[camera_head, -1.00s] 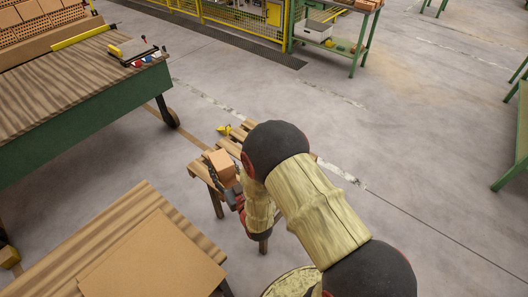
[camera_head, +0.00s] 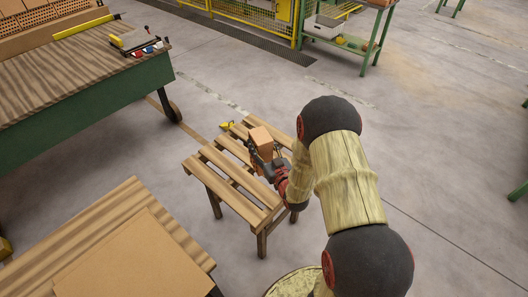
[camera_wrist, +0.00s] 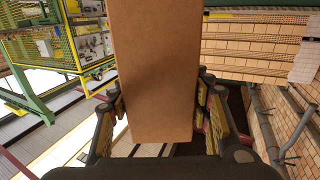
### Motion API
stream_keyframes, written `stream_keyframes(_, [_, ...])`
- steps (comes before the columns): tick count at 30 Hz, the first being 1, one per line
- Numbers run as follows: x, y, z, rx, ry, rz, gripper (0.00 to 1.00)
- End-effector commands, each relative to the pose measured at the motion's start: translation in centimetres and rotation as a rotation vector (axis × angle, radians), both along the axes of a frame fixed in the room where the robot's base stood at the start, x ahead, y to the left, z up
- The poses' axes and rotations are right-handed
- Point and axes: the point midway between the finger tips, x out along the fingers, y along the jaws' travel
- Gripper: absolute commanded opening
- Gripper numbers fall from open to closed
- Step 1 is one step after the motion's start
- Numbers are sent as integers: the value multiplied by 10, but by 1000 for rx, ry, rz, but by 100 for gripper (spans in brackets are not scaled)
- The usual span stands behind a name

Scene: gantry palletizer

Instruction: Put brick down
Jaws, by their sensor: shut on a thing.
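An orange-brown brick (camera_head: 261,141) is held in my gripper (camera_head: 266,160), above or at the slatted wooden table (camera_head: 226,188) in the head view. I cannot tell whether the brick touches the slats. In the wrist view the brick (camera_wrist: 153,70) fills the middle of the picture, upright, with the fingers of my gripper (camera_wrist: 158,115) pressed on its left and right sides. The far end of the brick is out of the picture.
A small yellow object (camera_head: 227,125) lies at the slatted table's far end. A large workbench (camera_head: 80,115) with tools stands at the left. A brown board (camera_head: 135,262) lies on a wooden table at the lower left. The slatted table's near left part is clear.

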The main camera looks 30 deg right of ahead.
Motion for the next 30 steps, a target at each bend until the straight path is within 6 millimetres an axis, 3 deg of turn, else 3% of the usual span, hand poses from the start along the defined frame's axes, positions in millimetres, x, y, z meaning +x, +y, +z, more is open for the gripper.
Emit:
stream_keyframes(3, [19,-17,-10,-3,-7,-3,0])
stream_keyframes(12, [44,-39,-50,-2,-7,-1,0])
stream_keyframes(22, [53,-47,-64,-2,-6,-1,0])
stream_keyframes(30, [56,-49,-97,-1,-6,0,0])
